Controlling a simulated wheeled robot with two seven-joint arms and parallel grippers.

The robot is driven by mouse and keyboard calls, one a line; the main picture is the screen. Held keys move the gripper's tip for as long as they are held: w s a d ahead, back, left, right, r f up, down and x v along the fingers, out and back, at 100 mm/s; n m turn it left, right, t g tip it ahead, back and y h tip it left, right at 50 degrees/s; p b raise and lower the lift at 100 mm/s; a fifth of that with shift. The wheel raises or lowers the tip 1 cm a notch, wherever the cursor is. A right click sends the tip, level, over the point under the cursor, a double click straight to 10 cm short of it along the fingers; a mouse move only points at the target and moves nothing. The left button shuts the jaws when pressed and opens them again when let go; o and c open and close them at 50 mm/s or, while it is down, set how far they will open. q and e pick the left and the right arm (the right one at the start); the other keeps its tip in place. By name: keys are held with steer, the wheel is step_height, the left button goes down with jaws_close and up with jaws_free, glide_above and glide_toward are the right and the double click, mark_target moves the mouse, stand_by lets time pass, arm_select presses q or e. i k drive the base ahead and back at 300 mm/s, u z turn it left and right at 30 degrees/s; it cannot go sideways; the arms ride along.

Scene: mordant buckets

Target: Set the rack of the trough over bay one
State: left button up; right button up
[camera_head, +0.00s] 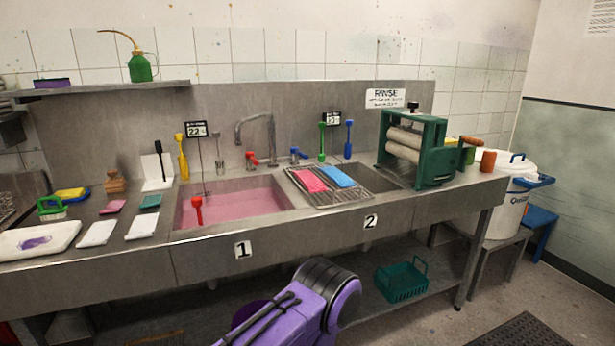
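The steel trough has two bays. Bay one (240,208), above the label 1 (243,250), holds pink liquid and is open on top. A red-handled tool (197,210) stands at its front left. The wire rack (345,198) lies across the left part of bay two (382,176), above the label 2 (370,221). A pink cloth (309,180) and a blue cloth (337,176) lie side by side on the rack. Neither of my grippers shows in the head view.
A tap (256,135) stands behind bay one. A green roller wringer (425,150) stands at the right of bay two. White pads (97,233) and small blocks crowd the left counter. A teal basket (402,281) sits on the lower shelf.

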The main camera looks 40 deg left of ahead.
mark_target(333, 202)
steer(key=u, duration=0.95)
steer(key=i, duration=0.85)
steer(key=u, duration=1)
